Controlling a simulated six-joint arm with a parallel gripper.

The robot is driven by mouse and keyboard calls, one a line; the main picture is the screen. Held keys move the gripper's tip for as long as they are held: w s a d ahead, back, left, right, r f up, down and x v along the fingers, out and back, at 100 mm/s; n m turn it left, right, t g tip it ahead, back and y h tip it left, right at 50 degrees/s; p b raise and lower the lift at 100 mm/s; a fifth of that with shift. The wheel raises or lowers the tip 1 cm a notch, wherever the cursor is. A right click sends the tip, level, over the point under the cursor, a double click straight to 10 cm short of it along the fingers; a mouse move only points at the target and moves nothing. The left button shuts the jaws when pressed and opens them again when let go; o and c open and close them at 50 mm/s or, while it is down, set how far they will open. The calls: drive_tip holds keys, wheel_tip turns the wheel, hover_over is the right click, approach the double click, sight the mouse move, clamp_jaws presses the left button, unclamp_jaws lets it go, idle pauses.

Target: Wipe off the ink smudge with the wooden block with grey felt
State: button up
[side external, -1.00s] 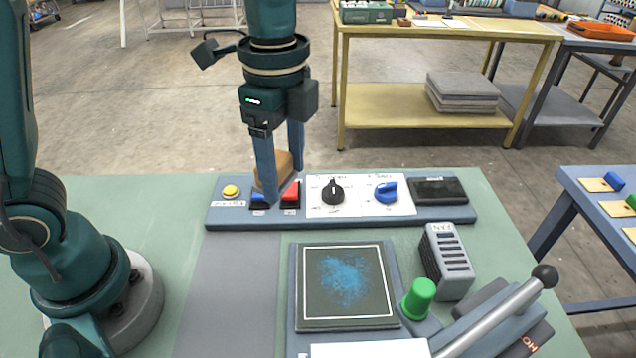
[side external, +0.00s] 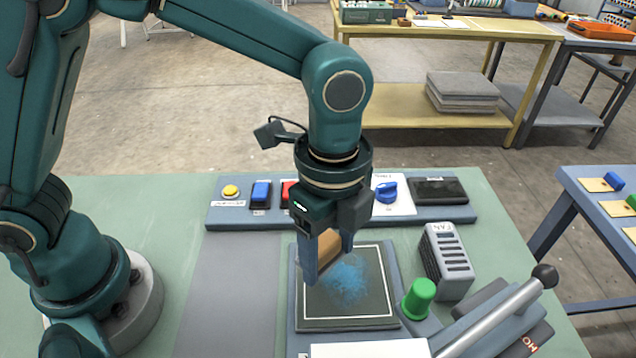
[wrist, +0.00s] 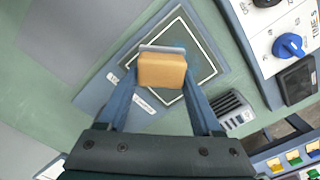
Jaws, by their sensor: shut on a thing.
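My gripper (side external: 328,264) is shut on the wooden block (side external: 328,246), holding it over the upper left part of the dark plate. In the wrist view the block (wrist: 162,71) sits between both fingers, with a strip of grey felt (wrist: 162,49) along its far edge. The ink smudge (side external: 350,283) is a speckled blue patch inside the white outline of the dark plate (side external: 370,313). The block and fingers cover part of its left side. I cannot tell whether the felt touches the plate.
Behind the plate is a control panel with a yellow button (side external: 231,191), a blue switch (side external: 261,194) and a blue knob (side external: 386,191). To the right stand a vented grey box (side external: 447,260), a green knob (side external: 418,298) and a lever (side external: 500,315). The left tabletop is clear.

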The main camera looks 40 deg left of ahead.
sight(328, 263)
drive_tip(key=shift+f, duration=2.3)
drive_tip(key=shift+w+d+r, duration=0.15)
drive_tip(key=shift+w+d, duration=0.25)
drive_tip(key=shift+c, duration=0.7)
drive_tip(key=shift+w+d, duration=2.3)
drive_tip(key=shift+s+a, duration=2.7)
drive_tip(key=shift+w+a, duration=0.5)
drive_tip(key=shift+w+d, duration=2.75)
drive_tip(key=shift+d, duration=0.05)
drive_tip(key=shift+s+a, duration=2.7)
drive_tip(key=shift+s+a+r, duration=0.1)
drive_tip(key=shift+r, duration=3.95)
